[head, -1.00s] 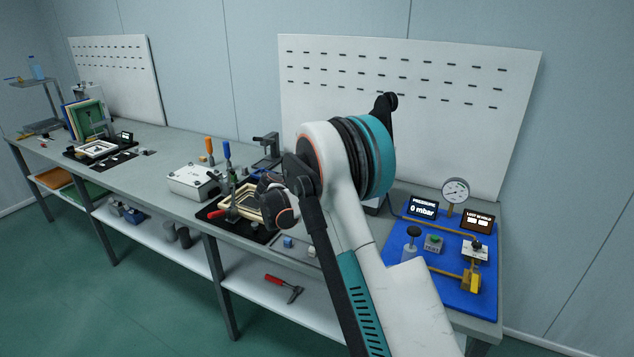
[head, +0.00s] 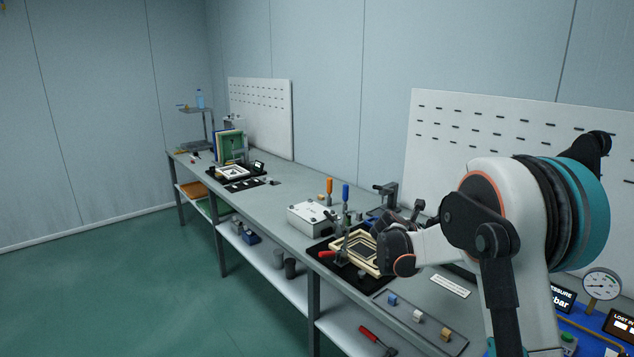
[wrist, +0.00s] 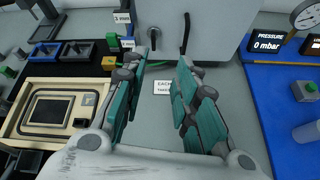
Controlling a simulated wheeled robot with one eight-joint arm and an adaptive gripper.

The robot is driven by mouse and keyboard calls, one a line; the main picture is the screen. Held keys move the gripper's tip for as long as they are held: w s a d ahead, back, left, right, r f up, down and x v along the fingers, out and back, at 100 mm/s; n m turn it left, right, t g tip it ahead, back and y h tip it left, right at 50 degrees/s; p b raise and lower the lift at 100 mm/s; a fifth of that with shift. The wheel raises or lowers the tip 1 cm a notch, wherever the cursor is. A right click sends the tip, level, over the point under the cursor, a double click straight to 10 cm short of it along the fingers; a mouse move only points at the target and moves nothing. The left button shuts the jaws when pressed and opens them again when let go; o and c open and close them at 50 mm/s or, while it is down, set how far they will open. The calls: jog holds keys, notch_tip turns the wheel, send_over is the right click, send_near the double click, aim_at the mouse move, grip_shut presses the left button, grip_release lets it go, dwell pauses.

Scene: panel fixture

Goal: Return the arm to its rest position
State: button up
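My gripper (wrist: 162,72) shows in the wrist view with its two teal-padded fingers apart and nothing between them. Beyond the fingers lies the grey bench top with a small white printed label (wrist: 162,88). In the head view my arm is bent over the right part of the bench, and its joints hide part of the bench. The finger opening cannot be made out there. The beige panel frame (head: 352,252) sits on a black mat, left of my wrist; in the wrist view the frame (wrist: 20,120) is left of the fingers.
A blue board (wrist: 262,110) with a 0 mbar display and gauge (head: 602,284) is at the right. A white box (head: 312,217), upright tools and a small press-like stand (head: 388,192) are near the frame. A tray (head: 445,330) holds small blocks. Floor at left is clear.

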jog(key=s+a+r+m+y, duration=0.2)
jog(key=s+a+r+m, duration=0.3)
jog(key=s, duration=0.7)
jog(key=s+a+r+m+y, duration=0.25)
jog(key=s+r+m, duration=0.35)
jog(key=s, duration=0.5)
jog(key=s+a+f+m+y, duration=0.1)
jog(key=s+a+f+m, duration=0.1)
jog(key=s, duration=0.6)
jog(key=s+a+f+m+y, duration=0.2)
jog(key=s+a+m, duration=0.2)
jog(key=s+m, duration=0.2)
jog(key=s+a+f+m+y, duration=0.2)
jog(key=s+a+m, duration=0.1)
jog(key=s, duration=0.7)
jog(key=shift+m+g, duration=0.4)
jog(key=shift+m, duration=0.2)
jog(key=shift+w+r, duration=0.1)
jog(key=shift+w, duration=0.05)
